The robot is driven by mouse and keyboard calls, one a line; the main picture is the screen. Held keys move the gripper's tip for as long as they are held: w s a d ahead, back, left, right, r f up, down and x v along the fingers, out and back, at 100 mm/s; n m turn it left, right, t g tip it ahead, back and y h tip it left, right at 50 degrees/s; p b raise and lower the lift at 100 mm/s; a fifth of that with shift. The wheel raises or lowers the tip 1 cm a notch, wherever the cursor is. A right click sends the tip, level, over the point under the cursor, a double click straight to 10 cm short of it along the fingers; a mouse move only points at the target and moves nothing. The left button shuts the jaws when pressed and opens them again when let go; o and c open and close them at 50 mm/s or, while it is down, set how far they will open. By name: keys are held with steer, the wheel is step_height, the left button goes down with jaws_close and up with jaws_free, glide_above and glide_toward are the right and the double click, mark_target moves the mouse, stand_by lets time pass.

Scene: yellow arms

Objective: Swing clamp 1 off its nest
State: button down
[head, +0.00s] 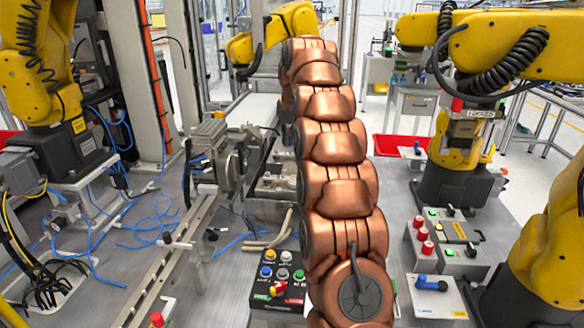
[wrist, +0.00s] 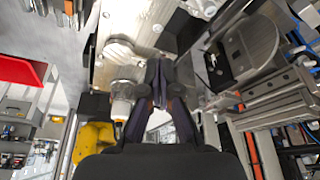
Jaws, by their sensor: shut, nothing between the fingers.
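In the wrist view my gripper (wrist: 158,68) is shut, its dark fingers together and empty. It lies in front of a pale metal plate (wrist: 145,22) with round fittings; I cannot tell whether it touches anything there. No label marks clamp 1, and I cannot tell which part it is. A grey metal fixture (head: 228,155) stands left of my copper arm in the head view. A small blue-handled part (head: 430,284) sits on a pale plate at the lower right. My gripper is hidden behind my arm in the head view.
Yellow robot arms stand at the left (head: 45,75) and right (head: 500,45). A control box with coloured buttons (head: 282,276) is left of my arm, and another with red knobs (head: 424,235) is right. Blue hoses (head: 150,222) lie on the left table. A metal rail (head: 175,262) runs beside them.

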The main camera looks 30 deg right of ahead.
mark_target(287, 170)
steer(key=shift+s+d+f, duration=0.1)
steer(key=shift+s+d, duration=0.1)
steer(key=shift+d, duration=0.4)
steer(key=p+x, duration=0.3)
steer(key=x, duration=0.7)
steer(key=shift+s+a+p, duration=0.15)
steer(key=shift+s+p, duration=0.05)
steer(key=shift+s, duration=0.5)
steer(key=shift+s+a+p, duration=0.15)
steer(key=shift+s+a, duration=0.05)
steer(key=shift+s, duration=0.5)
steer(key=shift+s+a, duration=0.1)
steer(key=shift+s, duration=0.45)
steer(key=shift+a, duration=0.45)
steer(key=shift+s+d+f, duration=0.1)
steer(key=shift+d+f, duration=0.05)
steer(key=shift+d, duration=0.2)
steer(key=shift+s+m, duration=0.1)
steer(key=shift+m, duration=0.3)
